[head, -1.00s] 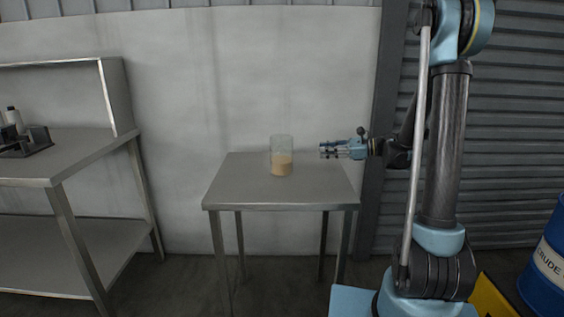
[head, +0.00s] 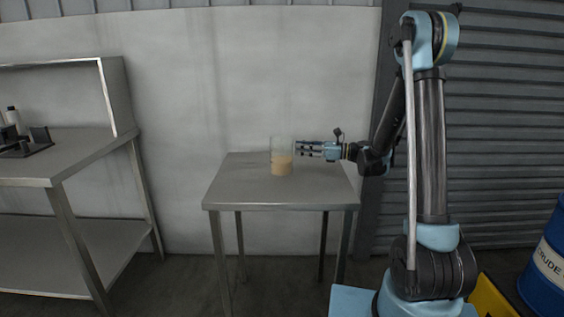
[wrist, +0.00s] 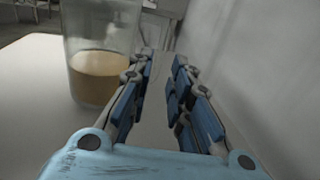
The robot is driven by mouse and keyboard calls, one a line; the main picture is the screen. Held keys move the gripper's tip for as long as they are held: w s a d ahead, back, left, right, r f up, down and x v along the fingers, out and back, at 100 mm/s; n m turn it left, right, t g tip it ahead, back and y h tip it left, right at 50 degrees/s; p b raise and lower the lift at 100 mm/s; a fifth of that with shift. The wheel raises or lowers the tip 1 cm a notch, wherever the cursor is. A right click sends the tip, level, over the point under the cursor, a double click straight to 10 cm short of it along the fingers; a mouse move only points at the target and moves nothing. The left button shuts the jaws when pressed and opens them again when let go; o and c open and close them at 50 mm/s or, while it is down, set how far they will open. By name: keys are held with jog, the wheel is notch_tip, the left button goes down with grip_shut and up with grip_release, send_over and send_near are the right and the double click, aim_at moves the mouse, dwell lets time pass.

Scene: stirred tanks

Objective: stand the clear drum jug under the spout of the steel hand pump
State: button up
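The clear drum jug (head: 280,164) stands upright on the small steel table, with tan contents in its lower part. In the wrist view the jug (wrist: 98,72) is left of the gap between the fingers, behind the left finger. My gripper (head: 297,150) points left, level with the jug and close to its right side. In the wrist view the gripper's fingers (wrist: 164,62) are apart with nothing between them. I cannot tell whether a finger touches the jug. I cannot make out the steel hand pump in these views.
The small steel table (head: 240,188) is otherwise bare. A steel workbench (head: 75,150) with a shelf stands at the left, with a dark holder (head: 25,146) and a bottle on it. A pale wall is behind the table. A blue drum (head: 547,262) stands at the far right.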

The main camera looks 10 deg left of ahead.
jog(key=shift+s+a+r, duration=0.1)
jog(key=shift+a, duration=4.15)
grip_shut()
